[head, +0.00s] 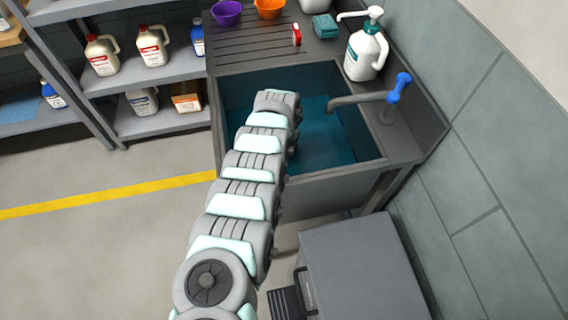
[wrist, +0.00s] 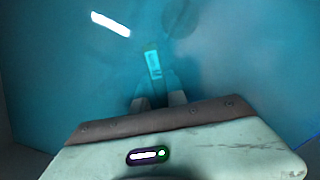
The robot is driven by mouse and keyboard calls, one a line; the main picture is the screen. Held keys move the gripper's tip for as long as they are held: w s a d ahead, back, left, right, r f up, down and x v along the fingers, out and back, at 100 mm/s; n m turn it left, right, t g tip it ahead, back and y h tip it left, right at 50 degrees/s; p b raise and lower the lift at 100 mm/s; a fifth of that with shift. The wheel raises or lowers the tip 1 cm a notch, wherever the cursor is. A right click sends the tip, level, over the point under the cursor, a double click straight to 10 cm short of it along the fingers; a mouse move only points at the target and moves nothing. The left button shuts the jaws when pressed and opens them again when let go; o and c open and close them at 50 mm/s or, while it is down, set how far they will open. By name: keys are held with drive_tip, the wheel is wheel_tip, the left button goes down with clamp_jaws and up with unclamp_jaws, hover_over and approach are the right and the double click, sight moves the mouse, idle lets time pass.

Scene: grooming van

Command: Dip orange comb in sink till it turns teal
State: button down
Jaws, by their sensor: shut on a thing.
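The sink (head: 372,168) is a dark basin with teal liquid in it. My arm reaches down into it, and its own links hide my gripper and the comb in the head view. In the wrist view my gripper (wrist: 158,97) is down in the sink, its two fingers shut on the comb (wrist: 154,66). The comb is a narrow upright shape and looks bright teal, with a darker greenish end. Everything around it is tinted teal, so its own colour is hard to separate from the liquid.
A tap with a blue handle (head: 398,88) reaches over the sink's right side. A white pump bottle (head: 366,52) stands behind it. Purple (head: 227,13) and orange (head: 269,8) bowls sit on the ribbed drainboard. A grey box (head: 360,262) stands in front.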

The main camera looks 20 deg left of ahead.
drive_tip(key=shift+s+d+p, duration=0.45)
drive_tip(key=shift+s+p, duration=0.1)
drive_tip(key=shift+p, duration=1)
drive_tip(key=shift+w+a+f+b, duration=0.15)
drive_tip(key=shift+w+b, duration=0.1)
drive_tip(key=shift+b, duration=0.45)
drive_tip(key=shift+w+a+b, duration=0.7)
drive_tip(key=shift+w+b, duration=0.3)
drive_tip(key=shift+b, duration=2.2)
drive_tip(key=shift+s+d+r+p, duration=0.1)
drive_tip(key=shift+s+r+p, duration=0.15)
drive_tip(key=shift+p, duration=0.45)
drive_tip(key=shift+s+d+p, duration=0.65)
drive_tip(key=shift+s+p, duration=0.25)
drive_tip(key=shift+p, duration=2.25)
drive_tip(key=shift+s+d, duration=0.1)
wheel_tip(320, 180, up, 29)
drive_tip(key=p, duration=2.4)
drive_tip(key=shift+f, duration=0.1)
